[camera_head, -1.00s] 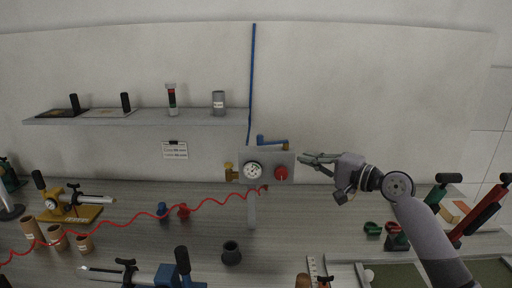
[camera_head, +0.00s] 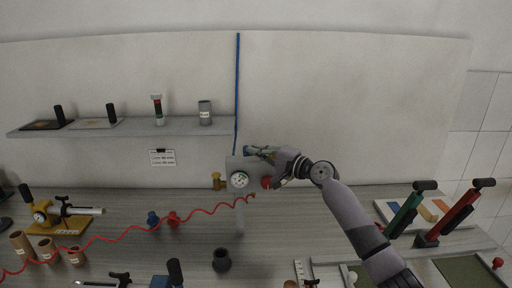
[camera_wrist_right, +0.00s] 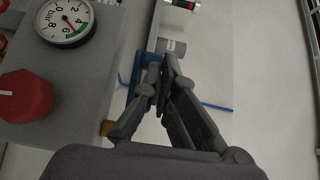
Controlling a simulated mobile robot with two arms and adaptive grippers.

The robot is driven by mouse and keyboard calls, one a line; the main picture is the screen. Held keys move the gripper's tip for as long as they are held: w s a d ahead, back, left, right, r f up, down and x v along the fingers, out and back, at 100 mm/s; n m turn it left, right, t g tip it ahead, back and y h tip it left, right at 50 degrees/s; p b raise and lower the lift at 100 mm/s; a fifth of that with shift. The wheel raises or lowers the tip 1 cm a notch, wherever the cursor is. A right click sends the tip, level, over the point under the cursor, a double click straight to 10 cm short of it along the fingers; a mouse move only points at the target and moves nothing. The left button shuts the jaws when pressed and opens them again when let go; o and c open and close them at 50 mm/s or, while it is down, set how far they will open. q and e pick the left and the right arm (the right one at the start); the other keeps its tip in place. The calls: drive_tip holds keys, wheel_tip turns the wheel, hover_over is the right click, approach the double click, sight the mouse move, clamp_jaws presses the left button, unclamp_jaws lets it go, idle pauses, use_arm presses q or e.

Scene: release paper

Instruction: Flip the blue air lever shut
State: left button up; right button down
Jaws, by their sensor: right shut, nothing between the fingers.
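The blue air lever sits at the top of the grey regulator panel (camera_head: 236,166) on the back wall. In the head view my right gripper (camera_head: 262,151) is at the lever and covers much of it. In the right wrist view part of the blue lever (camera_wrist_right: 129,75) shows just left of the fingertips. The right gripper (camera_wrist_right: 163,78) is shut and empty, with its fingertips close against the blue part; I cannot tell whether they touch. My left gripper is not in view.
The panel carries a round gauge (camera_head: 239,180), a red knob (camera_head: 267,183) and a brass fitting (camera_head: 218,181). A blue pipe (camera_head: 237,90) runs up the wall. A shelf (camera_head: 120,131) is to the left. A coiled red hose (camera_head: 120,235) crosses the bench.

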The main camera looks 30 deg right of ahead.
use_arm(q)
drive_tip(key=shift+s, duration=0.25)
use_arm(e)
drive_tip(key=shift+w, duration=0.25)
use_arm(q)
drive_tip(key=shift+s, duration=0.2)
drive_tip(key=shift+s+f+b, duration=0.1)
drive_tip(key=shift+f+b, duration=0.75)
use_arm(e)
drive_tip(key=shift+d+x, duration=0.2)
drive_tip(key=shift+x, duration=0.8)
